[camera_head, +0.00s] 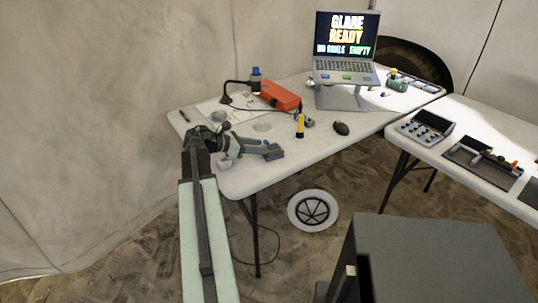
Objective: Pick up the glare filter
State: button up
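I cannot pick out the glare filter with certainty. A faint, clear round piece (262,126) lies flat on the left white table (310,153), just beyond my gripper. My gripper (272,150) is over the near left part of this table, pointing right. It is small and dark at its end, and I cannot see whether its fingers are apart or whether it holds anything. My arm crosses the table's near left edge and hides part of the tabletop.
A laptop (345,68) on a stand reads "GLARE READY". An orange case (280,95), a yellow-and-black upright tool (300,126) and a dark mouse-like object (341,128) are nearby. A second table (478,122) holds trays at right. A wheel (313,211) lies below.

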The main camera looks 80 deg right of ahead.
jog(key=shift+s+d+f, duration=0.1)
jog(key=shift+s+d, duration=0.05)
jog(key=shift+s, duration=0.05)
grip_shut()
jog(key=shift+r, duration=0.2)
jog(key=shift+r+p, duration=0.25)
jog(key=shift+p, duration=0.25)
notch_tip(320, 180, up, 3)
jog(key=p, duration=0.3)
jog(key=w+a+r+p, duration=0.1)
jog(key=w+a, duration=0.9)
jog(key=w, duration=0.2)
jog(key=shift+a, duration=0.35)
